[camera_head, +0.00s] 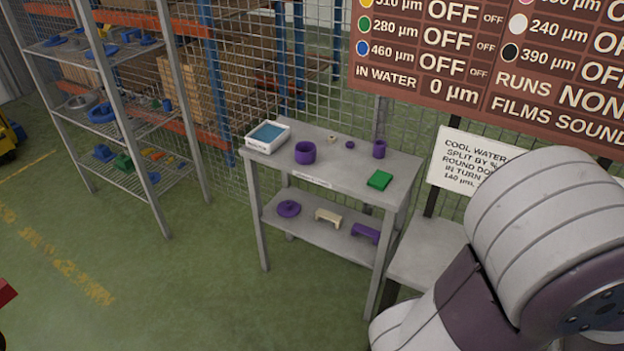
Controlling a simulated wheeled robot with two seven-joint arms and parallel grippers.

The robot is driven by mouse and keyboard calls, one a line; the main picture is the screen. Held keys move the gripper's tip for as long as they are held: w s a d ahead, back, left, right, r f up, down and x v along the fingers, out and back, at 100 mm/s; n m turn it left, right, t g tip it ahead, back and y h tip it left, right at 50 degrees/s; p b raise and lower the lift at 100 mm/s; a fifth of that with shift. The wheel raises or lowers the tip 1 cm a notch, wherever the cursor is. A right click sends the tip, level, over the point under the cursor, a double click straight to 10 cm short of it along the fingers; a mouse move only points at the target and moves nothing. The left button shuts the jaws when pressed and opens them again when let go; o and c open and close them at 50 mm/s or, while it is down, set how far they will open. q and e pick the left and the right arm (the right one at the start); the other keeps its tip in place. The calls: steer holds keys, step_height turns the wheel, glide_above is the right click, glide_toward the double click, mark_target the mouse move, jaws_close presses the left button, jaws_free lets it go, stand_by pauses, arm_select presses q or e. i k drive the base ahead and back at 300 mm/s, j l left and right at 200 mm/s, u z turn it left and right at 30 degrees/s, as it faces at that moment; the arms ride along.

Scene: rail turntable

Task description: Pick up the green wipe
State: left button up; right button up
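The green wipe (379,180) is a small flat green square. It lies on the front right part of the grey table's top shelf (340,168), in the head view. Nothing covers it. My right arm fills the lower right of the view, well in front of the table and apart from the wipe. Its gripper is out of the picture. My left gripper is not in view.
On the table stand a white tray with blue inside (252,143), a purple pot (305,153) and a purple cup (379,149). Purple and cream parts lie on its lower shelf (300,232). Wire shelving (150,190) stands left. Green floor in front is clear.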

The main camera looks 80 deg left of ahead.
mark_target(380, 181)
steer(key=u, duration=2.45)
steer(key=z, duration=4.7)
steer(key=u, duration=4.7)
steer(key=i+j, duration=0.2)
steer(key=i, duration=0.25)
steer(key=i+j+u, duration=0.1)
steer(key=i, duration=0.35)
steer(key=i+j, duration=0.25)
steer(key=i, duration=0.25)
steer(key=k+u, duration=0.05)
